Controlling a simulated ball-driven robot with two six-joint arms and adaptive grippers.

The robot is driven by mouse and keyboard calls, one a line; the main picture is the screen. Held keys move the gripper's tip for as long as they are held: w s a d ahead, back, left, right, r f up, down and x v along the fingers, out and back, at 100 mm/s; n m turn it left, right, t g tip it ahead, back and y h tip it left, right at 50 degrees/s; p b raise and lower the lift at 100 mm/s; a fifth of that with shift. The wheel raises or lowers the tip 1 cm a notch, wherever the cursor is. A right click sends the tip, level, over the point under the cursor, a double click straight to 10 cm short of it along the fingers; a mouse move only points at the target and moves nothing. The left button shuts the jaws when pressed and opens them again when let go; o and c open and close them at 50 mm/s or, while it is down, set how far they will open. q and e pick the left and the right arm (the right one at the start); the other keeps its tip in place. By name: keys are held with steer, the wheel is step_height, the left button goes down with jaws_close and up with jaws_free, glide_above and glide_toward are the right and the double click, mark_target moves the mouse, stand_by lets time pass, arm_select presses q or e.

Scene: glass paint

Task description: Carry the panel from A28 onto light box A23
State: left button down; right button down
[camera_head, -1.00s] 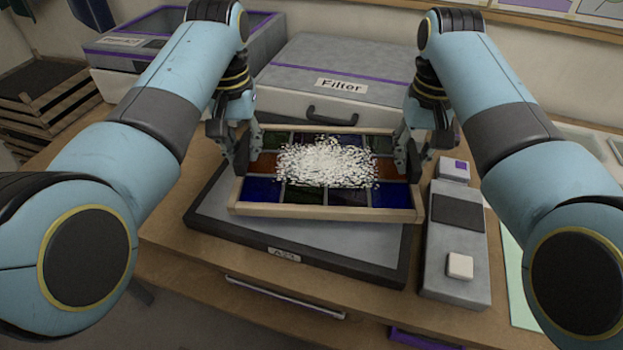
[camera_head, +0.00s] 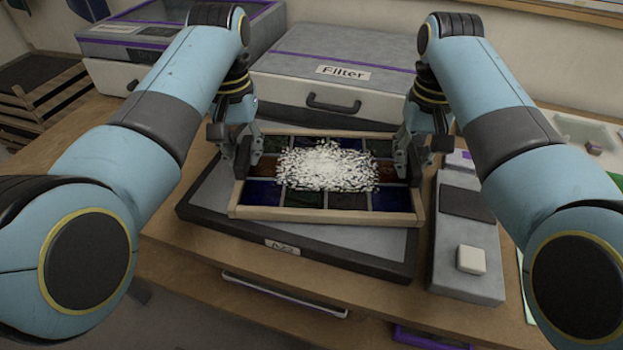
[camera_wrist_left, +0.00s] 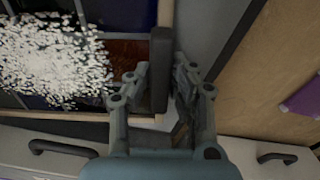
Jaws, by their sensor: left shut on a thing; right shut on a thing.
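The panel (camera_head: 262,192) is a wooden-framed tray of blue, dark green and brown glass panes with a pile of white grains (camera_head: 325,165) in its middle. It is over the dark-rimmed grey light box (camera_head: 300,232), whose label (camera_head: 281,246) is blurred. Whether the panel touches the box I cannot tell. My left gripper (camera_head: 238,165) is shut on its left side, and my right gripper (camera_head: 408,165) is shut on its right side. In the left wrist view my left gripper (camera_wrist_left: 155,85) has its fingers around a dark piece at the frame's edge.
A grey box labelled Filter (camera_head: 340,60) stands behind. Another grey box with purple trim (camera_head: 125,45) is at the back left. A grey device with a pale button (camera_head: 471,259) lies right of the light box. A slatted crate (camera_head: 45,100) is at the far left.

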arm_select(q)
steer(key=shift+f, duration=0.45)
arm_select(e)
steer(key=shift+f, duration=0.4)
arm_select(q)
steer(key=c, duration=1.2)
jaws_free()
steer(key=shift+r, duration=0.1)
arm_select(e)
steer(key=c, duration=1.2)
jaws_free()
arm_select(q)
steer(key=shift+r, duration=0.1)
step_height(320, 180, up, 7)
steer(key=shift+f, duration=0.1)
arm_select(e)
steer(key=shift+r, duration=0.1)
arm_select(q)
steer(key=shift+r, duration=0.2)
arm_select(e)
steer(key=shift+r, duration=0.3)
step_height(320, 180, up, 7)
steer(key=shift+f, duration=0.1)
